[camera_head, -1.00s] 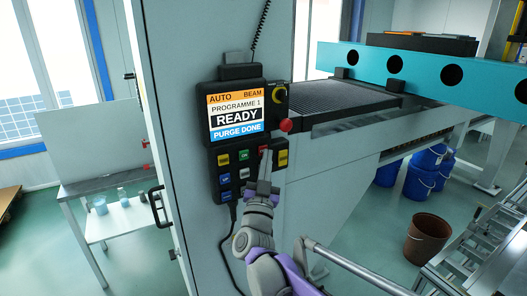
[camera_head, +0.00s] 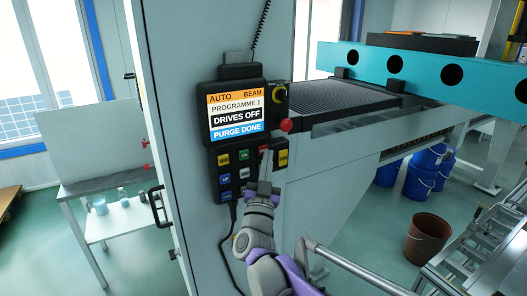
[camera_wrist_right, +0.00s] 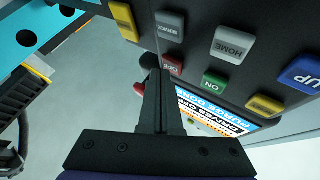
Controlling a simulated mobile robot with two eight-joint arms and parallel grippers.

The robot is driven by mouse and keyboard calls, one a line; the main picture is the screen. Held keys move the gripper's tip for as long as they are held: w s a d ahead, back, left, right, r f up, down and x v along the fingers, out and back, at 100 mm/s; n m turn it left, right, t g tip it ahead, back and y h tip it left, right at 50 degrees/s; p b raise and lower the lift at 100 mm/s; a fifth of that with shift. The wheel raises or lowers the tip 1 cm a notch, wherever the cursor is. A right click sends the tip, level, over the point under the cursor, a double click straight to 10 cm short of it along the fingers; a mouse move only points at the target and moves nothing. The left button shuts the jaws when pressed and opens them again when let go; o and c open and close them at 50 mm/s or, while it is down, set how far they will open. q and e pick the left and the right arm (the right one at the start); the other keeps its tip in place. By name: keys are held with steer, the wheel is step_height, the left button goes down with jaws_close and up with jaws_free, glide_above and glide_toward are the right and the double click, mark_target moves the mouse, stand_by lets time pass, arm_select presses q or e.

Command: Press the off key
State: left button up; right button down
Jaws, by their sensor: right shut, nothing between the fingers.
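The control pendant (camera_head: 216,168) hangs on the grey cabinet wall, its screen (camera_head: 236,117) reading "DRIVES OFF" and "PURGE DONE". The red off key (camera_head: 263,149) is in the upper key row, partly hidden by my right gripper (camera_head: 265,158). In the right wrist view the off key (camera_wrist_right: 174,67) shows beside the tips of my shut, empty fingers (camera_wrist_right: 155,72). The tips are at the key; I cannot tell whether they touch it. The green on key (camera_wrist_right: 214,81) is next to it. My left gripper is not in view.
A red mushroom button (camera_head: 286,125) and a yellow-marked rotary switch (camera_head: 279,94) sit at the pendant's right side. A service key (camera_wrist_right: 170,27) and a home key (camera_wrist_right: 232,42) are close to my fingers. A cable hangs below the pendant.

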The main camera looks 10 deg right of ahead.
steer(key=shift+s+d, duration=0.15)
steer(key=shift+s, duration=0.3)
steer(key=shift+s+d, duration=0.3)
steer(key=shift+s, duration=0.5)
steer(key=shift+s+d, duration=0.25)
steer(key=shift+s, duration=0.5)
steer(key=shift+s+d, duration=0.3)
steer(key=shift+s, duration=0.5)
steer(key=s+a+f+n+g+y, duration=0.1)
steer(key=s+f+n+g+y, duration=0.3)
steer(key=f, duration=0.3)
steer(key=s+a+f+n+g+y, duration=0.1)
steer(key=s+f+n+g+y, duration=0.25)
steer(key=f+y, duration=0.3)
steer(key=s+d+f+g+h, duration=0.1)
steer(key=s+d+f+g, duration=0.1)
steer(key=s+f, duration=0.4)
steer(key=s+d+f+m+g+h, duration=0.1)
steer(key=s+d+f+g, duration=0.1)
steer(key=s+f+g, duration=0.2)
steer(key=s+d+f+g+h, duration=0.1)
steer(key=s+d+f+g, duration=0.1)
steer(key=s+f, duration=0.7)
steer(key=s+g, duration=0.1)
steer(key=s, duration=0.1)
steer(key=shift+s+d, duration=0.3)
steer(key=shift+d, duration=0.05)
steer(key=shift+d+f+m+h, duration=0.1)
steer(key=shift+m+h, duration=0.15)
